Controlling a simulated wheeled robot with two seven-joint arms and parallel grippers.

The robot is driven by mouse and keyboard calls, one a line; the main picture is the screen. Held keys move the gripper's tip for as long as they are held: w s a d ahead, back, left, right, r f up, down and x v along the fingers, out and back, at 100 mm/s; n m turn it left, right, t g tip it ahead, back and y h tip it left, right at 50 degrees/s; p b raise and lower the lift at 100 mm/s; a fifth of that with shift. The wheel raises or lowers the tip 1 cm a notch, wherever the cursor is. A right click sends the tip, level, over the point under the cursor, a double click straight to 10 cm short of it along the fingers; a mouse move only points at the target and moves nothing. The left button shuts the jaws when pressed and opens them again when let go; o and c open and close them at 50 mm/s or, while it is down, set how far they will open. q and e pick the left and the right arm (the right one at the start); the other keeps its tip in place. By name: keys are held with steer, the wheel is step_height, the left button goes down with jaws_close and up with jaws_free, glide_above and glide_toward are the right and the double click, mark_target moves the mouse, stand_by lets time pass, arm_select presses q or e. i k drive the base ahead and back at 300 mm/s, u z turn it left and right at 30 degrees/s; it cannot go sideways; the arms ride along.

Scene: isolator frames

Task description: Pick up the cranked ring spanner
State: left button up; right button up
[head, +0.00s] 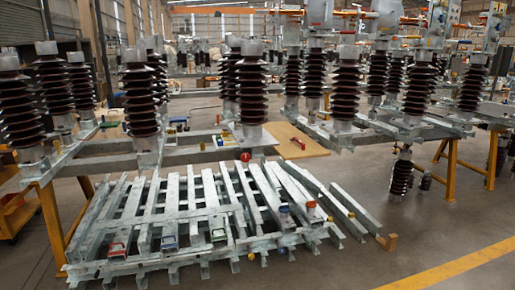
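I cannot pick out a cranked ring spanner with certainty; the tools and small parts are too small to tell apart. Small coloured items lie on a stack of grey metal beams: a red one (117,250), a blue one (168,242) and a green one (218,235) along the front, with another blue one (284,209) and a red one (311,204) to the right. A red item (298,142) lies on a tan board behind the stack. Neither of my grippers is in the head view.
The stack of galvanised beams (190,205) fills the middle foreground. Isolator frames with brown ribbed insulators (140,95) stand behind it on yellow trestles (451,170). A tan board (285,132) lies behind the stack. Grey floor is clear at right, with a yellow line (455,268).

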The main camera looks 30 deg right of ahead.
mark_target(295, 138)
steer(key=z, duration=0.85)
steer(key=i, duration=0.6)
steer(key=z, duration=1.15)
steer(key=i, duration=2.2)
steer(key=u, duration=1.65)
steer(key=i, duration=0.45)
steer(key=u, duration=0.4)
